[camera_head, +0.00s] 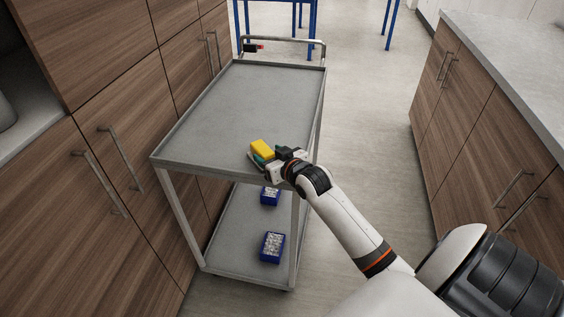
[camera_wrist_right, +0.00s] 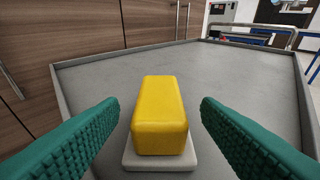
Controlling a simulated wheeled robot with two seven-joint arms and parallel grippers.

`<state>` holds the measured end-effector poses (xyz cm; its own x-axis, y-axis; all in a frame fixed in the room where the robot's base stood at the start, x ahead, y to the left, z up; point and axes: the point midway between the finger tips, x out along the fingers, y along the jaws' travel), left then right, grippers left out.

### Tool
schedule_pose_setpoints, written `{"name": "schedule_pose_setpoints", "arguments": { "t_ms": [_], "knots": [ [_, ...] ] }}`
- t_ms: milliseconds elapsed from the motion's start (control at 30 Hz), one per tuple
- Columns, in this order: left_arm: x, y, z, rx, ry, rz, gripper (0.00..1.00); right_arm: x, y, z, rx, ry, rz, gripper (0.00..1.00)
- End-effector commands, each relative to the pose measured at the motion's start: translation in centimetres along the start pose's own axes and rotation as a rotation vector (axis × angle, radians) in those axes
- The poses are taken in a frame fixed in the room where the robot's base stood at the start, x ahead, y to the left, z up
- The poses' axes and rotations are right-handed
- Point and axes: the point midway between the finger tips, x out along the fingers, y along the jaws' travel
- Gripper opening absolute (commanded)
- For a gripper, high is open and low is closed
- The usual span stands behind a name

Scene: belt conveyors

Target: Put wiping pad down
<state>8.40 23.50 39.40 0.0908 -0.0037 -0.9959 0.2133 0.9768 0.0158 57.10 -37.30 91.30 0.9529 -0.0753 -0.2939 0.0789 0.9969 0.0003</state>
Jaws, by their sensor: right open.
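The wiping pad is a yellow block (camera_wrist_right: 162,112) on a pale base (camera_wrist_right: 161,160). It rests on the grey top of a cart (camera_head: 240,105), near the front right corner. The yellow block also shows in the head view (camera_head: 262,148). My right gripper (camera_head: 264,160) is at the pad. In the right wrist view its green-padded fingers (camera_wrist_right: 160,135) are open, one on each side of the pad, with a gap on both sides. My left gripper is not in view.
The cart top has a raised rim (camera_wrist_right: 85,60) and is otherwise clear. Two blue boxes (camera_head: 271,247) (camera_head: 270,195) stand on the lower shelf. Wooden cabinets (camera_head: 100,120) stand close on the left; a counter (camera_head: 520,70) stands on the right. Floor (camera_head: 370,130) is free between.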

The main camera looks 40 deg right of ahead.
Motion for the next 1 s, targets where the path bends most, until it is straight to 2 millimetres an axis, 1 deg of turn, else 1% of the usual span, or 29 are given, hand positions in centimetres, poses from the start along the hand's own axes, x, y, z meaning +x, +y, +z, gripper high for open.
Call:
{"name": "schedule_pose_setpoints", "arguments": {
  "t_ms": [33, 200, 300, 400, 567, 1000],
  "knots": [
    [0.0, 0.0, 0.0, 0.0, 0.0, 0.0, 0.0, -1.3, 0.0, -0.1, -0.002, 0.002, 0.001, 0.58],
    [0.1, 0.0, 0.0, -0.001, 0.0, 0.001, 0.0, -4.8, 0.0, -0.1, -0.002, 0.002, 0.0, 0.58],
    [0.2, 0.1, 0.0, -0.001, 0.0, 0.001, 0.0, -6.2, 0.0, -0.1, -0.001, 0.002, 0.0, 0.58],
    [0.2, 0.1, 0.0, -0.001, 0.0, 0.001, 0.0, -7.2, 0.0, -0.1, -0.001, 0.002, 0.0, 0.58],
    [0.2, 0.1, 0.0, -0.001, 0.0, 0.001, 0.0, -7.7, 0.0, 0.0, -0.001, 0.002, 0.0, 0.58],
    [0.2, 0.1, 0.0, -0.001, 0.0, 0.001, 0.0, -7.7, 0.0, 0.0, 0.0, 0.001, 0.0, 0.58]
  ]
}}
